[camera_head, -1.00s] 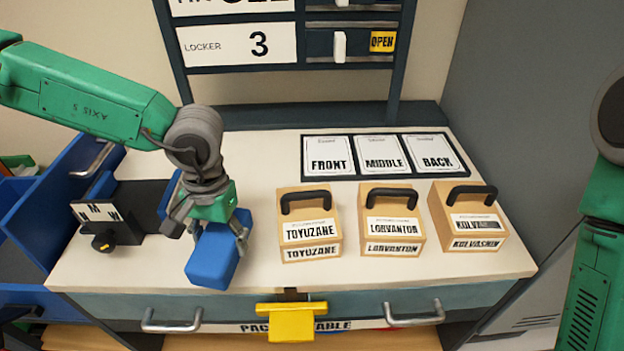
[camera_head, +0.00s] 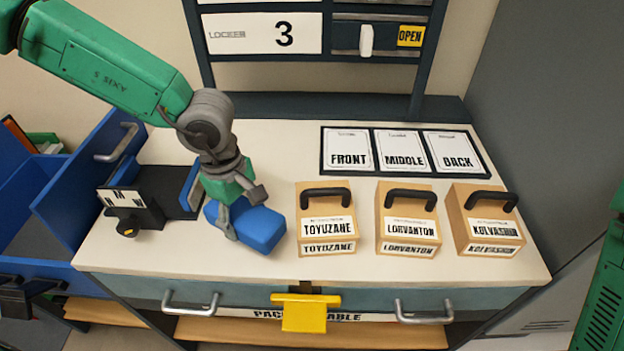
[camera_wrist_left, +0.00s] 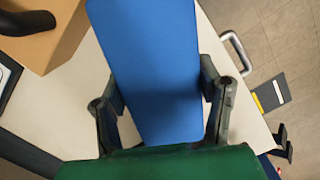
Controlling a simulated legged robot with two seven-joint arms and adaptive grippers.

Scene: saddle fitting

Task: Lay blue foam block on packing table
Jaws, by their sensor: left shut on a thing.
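My left gripper (camera_head: 241,213) is shut on the blue foam block (camera_head: 262,231), with a finger on either side of it. The block is over the front left part of the white-topped packing table (camera_head: 170,258), left of the TOYUZANE box. I cannot tell whether its underside touches the table top. In the left wrist view the block (camera_wrist_left: 152,65) runs away between the two fingers (camera_wrist_left: 160,100), above the pale table top (camera_wrist_left: 85,105). My right arm shows only at the right edge of the head view; its gripper is out of view.
Three tan handled boxes, TOYUZANE (camera_head: 326,222), LORVANTON (camera_head: 408,222) and KOLVASHIN (camera_head: 484,222), stand to the right. A dark-framed FRONT/MIDDLE/BACK board (camera_head: 404,150) lies behind them. A dark stand with a letter plate (camera_head: 125,205) is at left, beside blue bins (camera_head: 75,195).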

